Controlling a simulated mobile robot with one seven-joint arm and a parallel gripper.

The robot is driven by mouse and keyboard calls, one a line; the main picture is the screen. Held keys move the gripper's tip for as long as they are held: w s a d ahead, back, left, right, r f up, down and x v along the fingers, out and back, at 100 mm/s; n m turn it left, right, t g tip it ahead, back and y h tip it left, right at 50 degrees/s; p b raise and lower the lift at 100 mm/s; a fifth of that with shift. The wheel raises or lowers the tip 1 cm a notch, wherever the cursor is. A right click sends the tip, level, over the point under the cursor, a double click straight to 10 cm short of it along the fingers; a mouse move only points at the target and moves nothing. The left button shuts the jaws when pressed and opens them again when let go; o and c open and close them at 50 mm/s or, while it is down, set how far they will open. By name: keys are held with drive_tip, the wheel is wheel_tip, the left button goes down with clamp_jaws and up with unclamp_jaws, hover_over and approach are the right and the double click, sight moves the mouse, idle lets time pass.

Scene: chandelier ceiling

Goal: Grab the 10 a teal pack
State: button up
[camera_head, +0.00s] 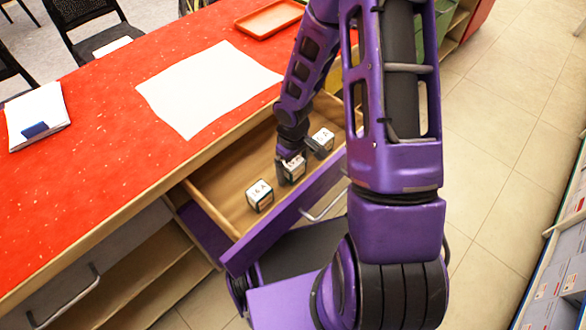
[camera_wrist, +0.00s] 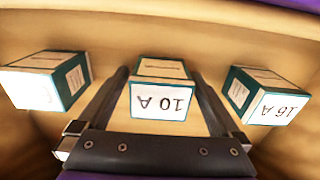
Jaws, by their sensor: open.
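The 10 A teal pack (camera_wrist: 161,96) is a white and teal box with "10 A" on its face. It stands in an open drawer (camera_head: 225,188), in the middle of a row of three packs. In the head view the 10 A pack (camera_head: 294,168) is partly hidden by my gripper. My gripper (camera_wrist: 163,78) is open, with one finger on each side of this pack. In the head view my gripper (camera_head: 303,158) is down inside the drawer.
A 16 A pack (camera_wrist: 265,95) stands to the right in the wrist view, and another pack (camera_wrist: 48,80) to the left. The drawer's purple front (camera_head: 290,217) and wooden walls enclose them. The red counter (camera_head: 105,135) carries a white sheet (camera_head: 208,87) and an orange tray (camera_head: 269,18).

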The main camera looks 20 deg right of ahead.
drive_tip(key=c, duration=1.4)
drive_tip(key=shift+r, duration=0.1)
